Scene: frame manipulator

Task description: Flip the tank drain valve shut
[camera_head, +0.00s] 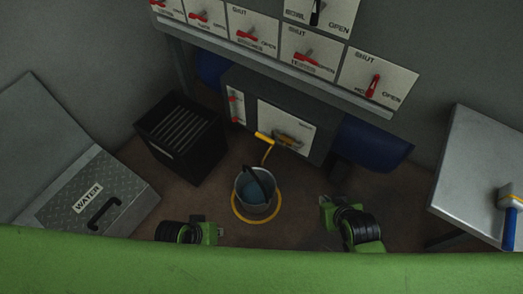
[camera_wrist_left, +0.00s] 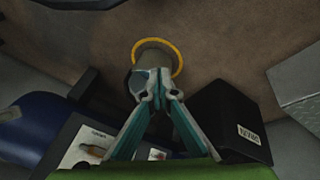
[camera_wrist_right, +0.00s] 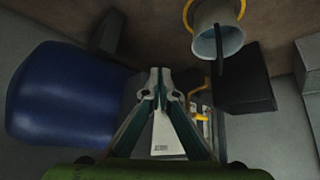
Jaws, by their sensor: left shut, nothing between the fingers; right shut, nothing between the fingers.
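A dark tank unit (camera_head: 318,97) stands against the wall with a white plate (camera_head: 280,118) on its front. A brass-coloured lever (camera_head: 288,140) sits on the plate, beside a yellow spout (camera_head: 264,137); its label is too small to read. The plate also shows in the right wrist view (camera_wrist_right: 167,137). A grey bucket (camera_head: 257,196) with bluish contents stands below the spout. My left gripper (camera_head: 219,231) is shut and empty, left of the bucket and nearer me. My right gripper (camera_head: 325,203) is shut and empty, right of the bucket. Neither touches the lever.
A sloped panel (camera_head: 346,90) above carries several red levers marked SHUT and OPEN. A black slatted bin (camera_head: 181,136) stands left, with a WATER box (camera_head: 90,195) nearer me. A metal table (camera_head: 485,165) is at right. A yellow ring (camera_head: 263,221) surrounds the bucket. Floor beside it is clear.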

